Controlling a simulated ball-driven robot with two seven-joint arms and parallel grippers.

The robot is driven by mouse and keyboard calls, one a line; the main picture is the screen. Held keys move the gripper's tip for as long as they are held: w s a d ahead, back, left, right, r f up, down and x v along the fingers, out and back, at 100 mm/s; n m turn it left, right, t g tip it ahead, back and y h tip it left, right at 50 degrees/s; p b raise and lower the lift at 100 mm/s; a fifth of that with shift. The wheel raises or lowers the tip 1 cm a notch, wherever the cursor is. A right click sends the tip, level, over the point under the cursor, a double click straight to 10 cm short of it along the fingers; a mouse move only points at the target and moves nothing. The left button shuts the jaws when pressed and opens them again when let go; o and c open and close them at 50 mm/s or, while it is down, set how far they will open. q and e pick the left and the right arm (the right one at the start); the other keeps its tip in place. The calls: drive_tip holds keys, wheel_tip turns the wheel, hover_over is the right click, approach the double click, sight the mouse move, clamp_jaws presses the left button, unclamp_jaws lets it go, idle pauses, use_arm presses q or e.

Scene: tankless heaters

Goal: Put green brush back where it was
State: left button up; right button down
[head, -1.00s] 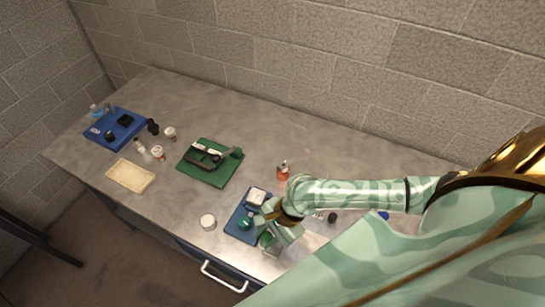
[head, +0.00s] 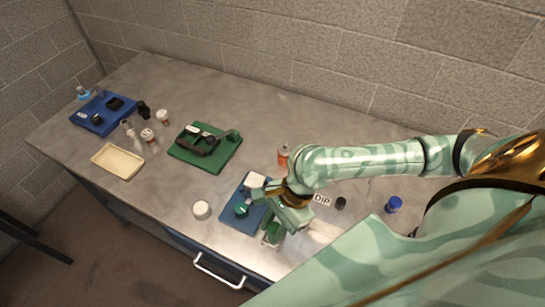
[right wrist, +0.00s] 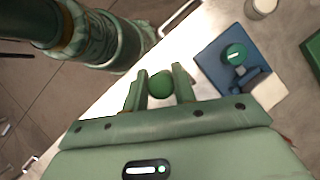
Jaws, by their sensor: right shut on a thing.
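The green brush (right wrist: 160,86) is between the two fingers of my right gripper (right wrist: 158,88) in the right wrist view; only its rounded green end shows clearly. In the head view my right gripper (head: 272,222) is shut on it beside the right edge of a blue mat (head: 231,221), at the table's front side. The brush (head: 273,230) is partly hidden there by the gripper. My left gripper is out of view.
The blue mat bears a round green thing (head: 241,210) and a white block (head: 254,181). A white round lid (head: 201,209) lies left of it. An orange-labelled bottle (head: 284,157) stands behind. A green mat (head: 218,162) lies farther left. A blue cap (head: 393,204) is at right.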

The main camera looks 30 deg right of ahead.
drive_tip(key=w+f, duration=0.1)
drive_tip(key=w+d+f+b, duration=0.1)
drive_tip(key=f, duration=0.1)
drive_tip(key=shift+w+d+f, duration=0.1)
drive_tip(key=shift+d+f, duration=0.05)
wheel_tip(320, 180, down, 4)
drive_tip(key=shift+w+d+r+b, duration=0.15)
drive_tip(key=shift+r+b, duration=0.1)
drive_tip(key=shift+b, duration=0.3)
drive_tip(key=c, duration=1.1)
unclamp_jaws()
drive_tip(key=shift+f, duration=0.1)
drive_tip(key=shift+c, duration=0.2)
drive_tip(key=p+v, duration=0.2)
drive_tip(key=v, duration=1)
drive_tip(key=shift+p, duration=0.35)
